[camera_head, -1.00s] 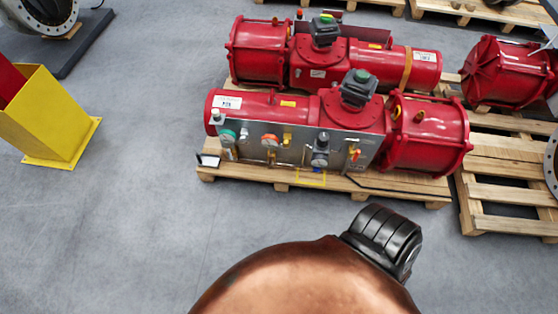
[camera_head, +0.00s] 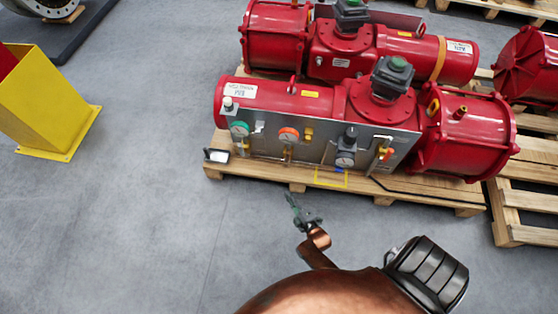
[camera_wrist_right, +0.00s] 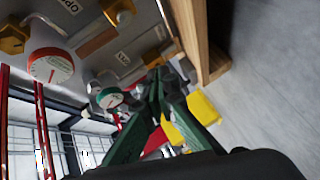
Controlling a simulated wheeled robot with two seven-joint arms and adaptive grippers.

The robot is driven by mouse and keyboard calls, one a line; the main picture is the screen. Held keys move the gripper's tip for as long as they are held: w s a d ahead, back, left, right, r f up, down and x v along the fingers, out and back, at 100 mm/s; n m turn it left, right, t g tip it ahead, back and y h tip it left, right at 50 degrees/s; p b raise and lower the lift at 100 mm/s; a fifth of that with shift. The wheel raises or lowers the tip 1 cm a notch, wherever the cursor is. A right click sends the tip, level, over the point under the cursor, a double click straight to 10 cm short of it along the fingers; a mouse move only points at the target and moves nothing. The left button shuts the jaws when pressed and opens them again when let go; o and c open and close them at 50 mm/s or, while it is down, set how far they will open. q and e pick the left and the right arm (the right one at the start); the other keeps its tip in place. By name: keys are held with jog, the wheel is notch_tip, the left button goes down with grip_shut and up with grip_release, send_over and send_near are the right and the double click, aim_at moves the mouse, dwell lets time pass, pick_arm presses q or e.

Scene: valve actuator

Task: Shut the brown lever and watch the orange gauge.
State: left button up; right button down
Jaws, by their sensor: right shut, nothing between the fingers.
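The orange gauge (camera_head: 288,135) is on the grey panel (camera_head: 262,150) of the nearer red actuator (camera_head: 275,96). It also shows in the right wrist view (camera_wrist_right: 50,66), its dial turned towards the camera; the reading is too small to tell. A brownish bar (camera_wrist_right: 97,43) lies beside it there and may be the brown lever; I cannot tell its position surely. In the head view the lever is too small to make out. My right gripper (camera_head: 290,198) is shut and empty, in front of and below the panel, apart from it. Its dark green fingers (camera_wrist_right: 168,75) meet in the wrist view. My left gripper is out of view.
A green gauge (camera_head: 239,129), a dark gauge (camera_head: 345,158) and a red-handled valve (camera_head: 388,154) share the panel. The actuator rests on a wooden pallet (camera_head: 270,178). A yellow post (camera_head: 45,98) stands at the left. Grey floor between is clear.

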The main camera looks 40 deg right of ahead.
aim_at(288, 158)
pick_arm(q)
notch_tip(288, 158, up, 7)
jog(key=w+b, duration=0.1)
jog(key=b, duration=0.1)
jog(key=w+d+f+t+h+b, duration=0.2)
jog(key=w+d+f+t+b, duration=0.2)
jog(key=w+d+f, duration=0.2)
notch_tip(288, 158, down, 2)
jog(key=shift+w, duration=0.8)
pick_arm(e)
jog(key=w+d+r+n+t+h, duration=0.1)
jog(key=w+d+r, duration=0.2)
jog(key=w, duration=0.3)
jog(key=w+d+r+t, duration=0.1)
jog(key=w+d+r, duration=0.2)
jog(key=w+d, duration=0.2)
jog(key=shift+w+r+n+h, duration=0.2)
jog(key=shift+w+n+h, duration=0.2)
jog(key=shift+w, duration=0.5)
jog(key=shift+s+t, duration=0.1)
jog(key=shift+t, duration=0.2)
